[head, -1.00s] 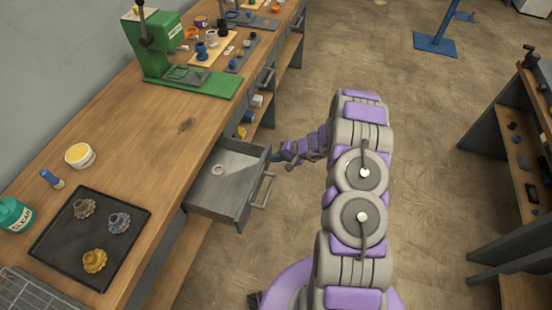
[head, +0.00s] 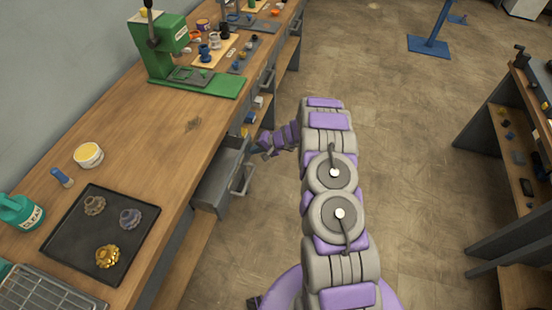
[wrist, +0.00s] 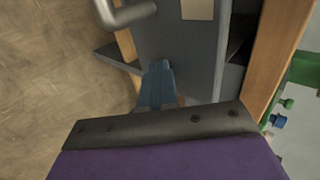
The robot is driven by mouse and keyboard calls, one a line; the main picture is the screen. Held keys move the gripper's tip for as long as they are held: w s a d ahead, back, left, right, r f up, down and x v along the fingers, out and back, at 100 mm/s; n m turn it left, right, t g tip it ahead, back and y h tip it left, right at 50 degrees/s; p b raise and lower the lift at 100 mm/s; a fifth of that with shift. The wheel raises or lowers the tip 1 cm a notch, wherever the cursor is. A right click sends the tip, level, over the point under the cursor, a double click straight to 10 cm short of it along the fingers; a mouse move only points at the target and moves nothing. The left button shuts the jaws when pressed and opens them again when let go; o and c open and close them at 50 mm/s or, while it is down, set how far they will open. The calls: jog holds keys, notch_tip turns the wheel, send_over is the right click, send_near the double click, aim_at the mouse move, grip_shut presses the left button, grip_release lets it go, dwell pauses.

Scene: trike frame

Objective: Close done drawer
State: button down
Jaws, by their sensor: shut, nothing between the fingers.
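The grey drawer (head: 214,182) under the wooden workbench sticks out a short way from the bench front; only a narrow strip of its inside shows. Its bar handle (head: 243,181) faces the open floor. My gripper (head: 257,150) is shut and empty, at the far end of the drawer front. In the wrist view, the blue fingertips (wrist: 157,78) lie against or very near the grey drawer front (wrist: 178,45); I cannot tell if they touch. The handle (wrist: 125,14) and a pale label (wrist: 197,9) show beside them.
On the workbench (head: 150,130) are a black tray (head: 75,240) with three gears, a yellow-topped tub (head: 88,155), a teal bottle (head: 20,211) and a green press (head: 165,55). Shelves (head: 520,150) stand at the right.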

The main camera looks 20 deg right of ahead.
aim_at(239, 144)
jog(key=w+a, duration=0.5)
jog(key=shift+w+a+f+b, duration=0.15)
jog(key=shift+w+a+b, duration=0.1)
jog(key=shift+b, duration=0.1)
jog(key=a, duration=0.1)
jog(key=w+a, duration=0.1)
jog(key=a, duration=0.1)
jog(key=shift+w+a, duration=0.15)
jog(key=shift+w, duration=0.05)
jog(key=shift+a+r, duration=0.2)
jog(key=shift+w+d, duration=0.15)
jog(key=shift+d, duration=0.2)
jog(key=shift+a, duration=0.1)
jog(key=shift+a+r, duration=0.1)
